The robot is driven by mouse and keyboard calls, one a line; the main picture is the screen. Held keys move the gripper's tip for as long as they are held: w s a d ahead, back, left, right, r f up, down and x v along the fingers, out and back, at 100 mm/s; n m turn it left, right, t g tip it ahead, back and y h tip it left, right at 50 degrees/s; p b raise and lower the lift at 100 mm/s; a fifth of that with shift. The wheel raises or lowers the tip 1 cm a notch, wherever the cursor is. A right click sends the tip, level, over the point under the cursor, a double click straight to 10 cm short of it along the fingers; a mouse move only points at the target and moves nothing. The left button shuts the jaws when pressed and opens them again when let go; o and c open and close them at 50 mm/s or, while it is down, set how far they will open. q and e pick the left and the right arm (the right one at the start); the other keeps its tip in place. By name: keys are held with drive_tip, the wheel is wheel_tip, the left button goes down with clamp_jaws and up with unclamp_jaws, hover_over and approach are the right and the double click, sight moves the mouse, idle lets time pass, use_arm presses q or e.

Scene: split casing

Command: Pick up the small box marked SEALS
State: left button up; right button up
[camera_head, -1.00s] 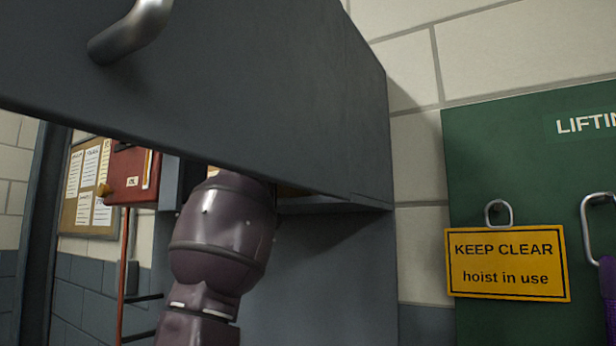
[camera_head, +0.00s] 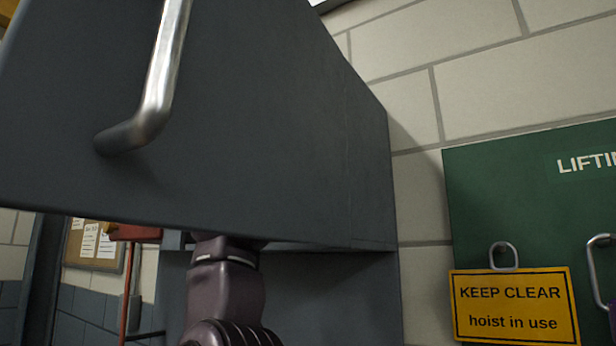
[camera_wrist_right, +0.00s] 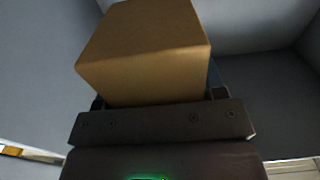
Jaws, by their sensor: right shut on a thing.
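A plain tan cardboard box (camera_wrist_right: 145,45) fills the upper middle of the right wrist view. My right gripper (camera_wrist_right: 158,98) is shut on it, with small dark finger parts showing at either side of the box's lower edge. No SEALS marking shows on the faces I see. In the head view my arm (camera_head: 222,285) rises behind the lower edge of a grey cabinet front (camera_head: 270,130), which hides the gripper and the box. My left gripper is not in view.
The grey front with its metal handle (camera_head: 155,100) covers much of the head view. Grey walls (camera_wrist_right: 265,25) surround the box in the wrist view. On the right hang a green board (camera_head: 530,220) and a yellow KEEP CLEAR sign (camera_head: 515,307).

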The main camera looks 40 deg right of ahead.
use_arm(q)
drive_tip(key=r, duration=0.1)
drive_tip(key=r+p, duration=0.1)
drive_tip(key=p, duration=0.1)
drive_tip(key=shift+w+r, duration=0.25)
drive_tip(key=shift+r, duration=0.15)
use_arm(e)
drive_tip(key=w+a, duration=0.4)
drive_tip(key=a, duration=0.4)
drive_tip(key=w+a, duration=0.5)
drive_tip(key=a, duration=0.3)
drive_tip(key=shift+f, duration=0.25)
